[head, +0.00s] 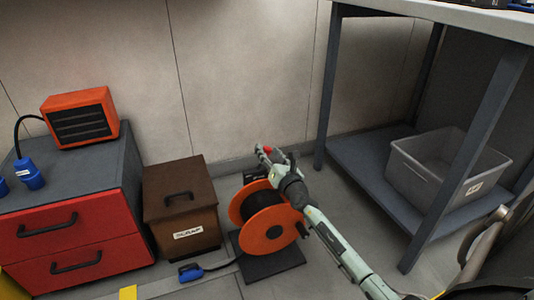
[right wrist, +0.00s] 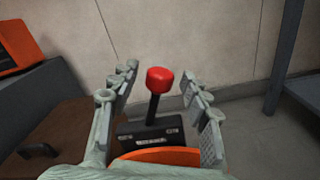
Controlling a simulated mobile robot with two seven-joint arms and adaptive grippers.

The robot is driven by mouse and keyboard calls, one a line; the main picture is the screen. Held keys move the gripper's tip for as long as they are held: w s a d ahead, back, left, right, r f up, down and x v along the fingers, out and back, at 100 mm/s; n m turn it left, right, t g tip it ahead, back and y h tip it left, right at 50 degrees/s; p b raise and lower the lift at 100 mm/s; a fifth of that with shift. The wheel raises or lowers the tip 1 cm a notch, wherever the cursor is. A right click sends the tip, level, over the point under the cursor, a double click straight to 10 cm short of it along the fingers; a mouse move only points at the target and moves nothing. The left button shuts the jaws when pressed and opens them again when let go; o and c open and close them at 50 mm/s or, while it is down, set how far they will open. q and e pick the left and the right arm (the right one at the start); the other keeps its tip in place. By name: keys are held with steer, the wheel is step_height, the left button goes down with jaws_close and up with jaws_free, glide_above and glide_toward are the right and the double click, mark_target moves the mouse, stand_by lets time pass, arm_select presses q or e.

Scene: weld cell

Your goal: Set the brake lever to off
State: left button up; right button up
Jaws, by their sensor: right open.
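The brake lever is a black stick with a red knob (right wrist: 159,79), standing on a dark box (right wrist: 150,133) behind the orange reel. The box has a blurred label on its left, "ON" on its right, and another small label in front. In the right wrist view the stick leans slightly right, toward "ON". My right gripper (right wrist: 160,92) is open, with one finger on each side of the lever and visible gaps to the knob. In the head view my right gripper (head: 272,160) reaches over the reel, and the red knob (head: 267,149) shows at its fingers. My left gripper is not in view.
The orange cable reel (head: 265,232) stands right under my right arm. A brown lidded box (head: 180,208) and a red drawer cabinet (head: 75,235) with an orange heater (head: 82,118) stand left. A bench (head: 385,165) with a grey bin (head: 420,180) stands right. The wall is close behind.

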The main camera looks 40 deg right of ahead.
steer(key=shift+x, duration=0.8)
steer(key=shift+s, duration=0.1)
jaws_close()
